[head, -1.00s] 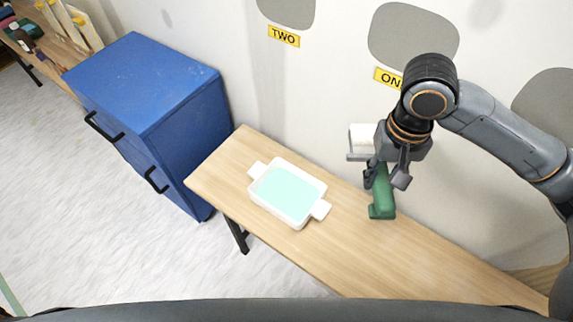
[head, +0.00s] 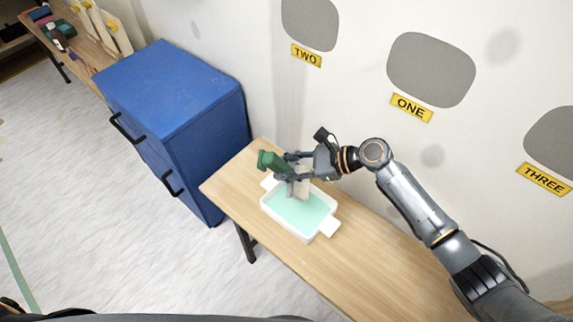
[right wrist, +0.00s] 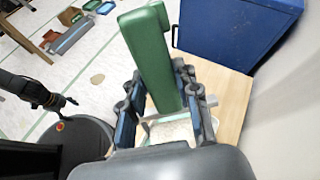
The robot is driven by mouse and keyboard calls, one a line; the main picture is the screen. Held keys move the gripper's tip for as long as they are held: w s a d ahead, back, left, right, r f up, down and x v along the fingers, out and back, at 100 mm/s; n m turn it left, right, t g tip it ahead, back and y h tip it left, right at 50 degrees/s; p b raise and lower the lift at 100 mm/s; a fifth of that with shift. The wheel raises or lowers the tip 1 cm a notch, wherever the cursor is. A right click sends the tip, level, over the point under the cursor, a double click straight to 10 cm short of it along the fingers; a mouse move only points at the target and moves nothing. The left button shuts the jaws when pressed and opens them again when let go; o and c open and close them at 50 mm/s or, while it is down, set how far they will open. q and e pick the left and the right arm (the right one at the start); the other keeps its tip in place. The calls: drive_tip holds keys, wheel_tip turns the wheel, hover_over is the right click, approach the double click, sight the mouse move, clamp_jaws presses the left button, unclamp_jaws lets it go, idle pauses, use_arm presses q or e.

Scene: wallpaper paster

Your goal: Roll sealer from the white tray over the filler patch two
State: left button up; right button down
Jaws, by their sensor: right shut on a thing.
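My right gripper (head: 288,168) is shut on the green handle (head: 270,160) of a roller. The pale roller head (head: 300,184) is over the far part of the white tray (head: 320,228), at or just above the teal sealer (head: 301,214); contact is unclear. In the right wrist view, the green handle (right wrist: 150,55) stands between the fingers of my right gripper (right wrist: 163,105). Filler patch two (head: 310,22) is a grey patch on the wall above the yellow TWO label (head: 306,55). My left gripper (right wrist: 62,102) seems to show at the left of the wrist view, its jaws unclear.
The tray stands on a wooden table (head: 375,262) along the wall. A blue cabinet (head: 175,90) stands left of it. Grey patches one (head: 431,69) and three (head: 553,143) are further right. The floor at left is clear.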

drive_tip(key=shift+f+b, duration=0.35)
drive_tip(key=shift+f, duration=0.05)
wheel_tip(320, 180, down, 5)
drive_tip(key=b, duration=0.5)
drive_tip(key=shift+b, duration=0.3)
use_arm(q)
wheel_tip(320, 180, down, 8)
drive_tip(key=w+b, duration=0.1)
drive_tip(key=b, duration=0.1)
drive_tip(key=shift+w+a, duration=0.2)
drive_tip(key=shift+a, duration=0.25)
use_arm(e)
wheel_tip(320, 180, down, 4)
drive_tip(key=shift+f, duration=0.1)
use_arm(q)
drive_tip(key=shift+f, duration=0.1)
use_arm(e)
drive_tip(key=shift+f, duration=1.45)
drive_tip(key=shift+r, duration=0.15)
drive_tip(key=shift+r, duration=1)
